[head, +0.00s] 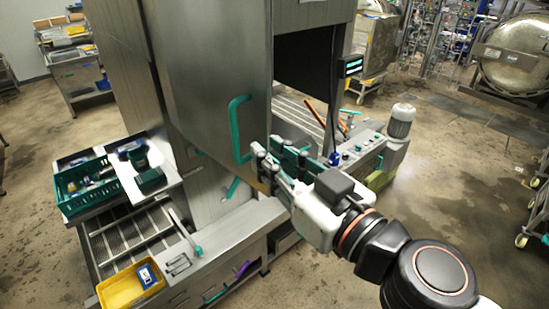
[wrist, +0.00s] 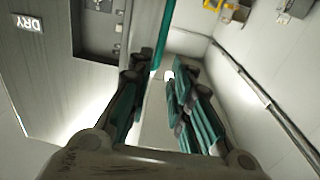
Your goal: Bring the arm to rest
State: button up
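My gripper (head: 268,160) is at the end of my raised arm, in the middle of the head view. It appears just right of and below the green handle (head: 234,128) on the big grey metal door (head: 205,70). In the wrist view my gripper (wrist: 160,85) has its two green-padded fingers apart, with nothing held between them. A green bar (wrist: 163,32), which looks like the handle, shows beyond the fingertips. I cannot tell how far it is from them.
The machine's dark opening (head: 305,60) lies right of the door. A control box (head: 362,155) and a grey motor (head: 401,121) stand behind my arm. A green crate (head: 68,190) and a yellow tray (head: 113,292) are at left. Open floor (head: 440,190) lies at right.

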dwell(0.4)
jog(key=w+d+f+m+g+h+b, duration=0.1)
jog(key=d+f+g+h+b, duration=0.1)
jog(key=f+b, duration=0.9)
jog(key=d+f+g+h+b, duration=0.15)
jog(key=f+b, duration=0.55)
jog(key=f, duration=0.9)
jog(key=d+f+m+g+h+b, duration=0.2)
jog(key=d+f+b, duration=0.5)
jog(key=f, duration=0.4)
jog(key=s+d+f+m+g+h+b, duration=0.1)
jog(key=d+f+h+b, duration=0.4)
jog(key=f, duration=0.5)
jog(key=d+m+g+b, duration=0.1)
jog(key=d+m+b, duration=0.1)
jog(key=d, duration=0.1)
jog(key=shift+s+d+f+m+b, duration=0.2)
jog(key=shift+f+m+b, duration=0.1)
jog(key=shift+f+m, duration=0.1)
jog(key=shift+a, duration=0.1)
